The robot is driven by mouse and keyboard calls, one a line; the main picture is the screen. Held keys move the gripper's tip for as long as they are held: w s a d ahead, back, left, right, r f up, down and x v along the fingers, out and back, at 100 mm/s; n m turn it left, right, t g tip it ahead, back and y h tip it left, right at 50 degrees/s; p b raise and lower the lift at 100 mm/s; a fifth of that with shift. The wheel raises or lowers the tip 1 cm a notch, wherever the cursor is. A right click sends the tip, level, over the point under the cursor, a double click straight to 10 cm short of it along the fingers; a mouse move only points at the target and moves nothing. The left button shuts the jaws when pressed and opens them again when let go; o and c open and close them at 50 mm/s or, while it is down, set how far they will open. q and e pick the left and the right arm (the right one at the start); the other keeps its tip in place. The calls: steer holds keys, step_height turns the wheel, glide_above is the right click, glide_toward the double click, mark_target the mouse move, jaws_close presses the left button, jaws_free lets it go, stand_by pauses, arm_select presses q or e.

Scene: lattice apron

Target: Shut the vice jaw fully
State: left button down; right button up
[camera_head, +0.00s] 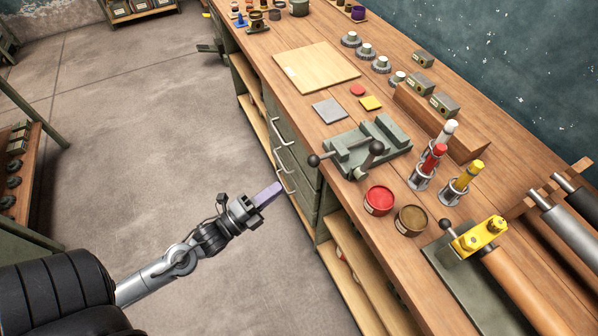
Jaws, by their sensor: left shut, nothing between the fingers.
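The green-grey vice (362,148) sits on the wooden workbench, near its front edge. It has dark ball-ended handles, one sticking out past the bench's front edge at its left. My left gripper (268,194) is shut and empty, over the floor in front of the bench drawers. It is to the lower left of the vice and apart from it. My right gripper is not in view.
A red tin (379,200) and a brown tin (411,220) stand right of the vice, near holders with coloured-handled tools. A yellow-headed roller device (480,237) is farther right. A pale board (316,66) lies beyond the vice. Drawer handles (284,131) stick out from the bench front.

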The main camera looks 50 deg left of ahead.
mark_target(309, 165)
arm_select(q)
steer(key=x, duration=0.8)
steer(key=shift+w+b, duration=0.35)
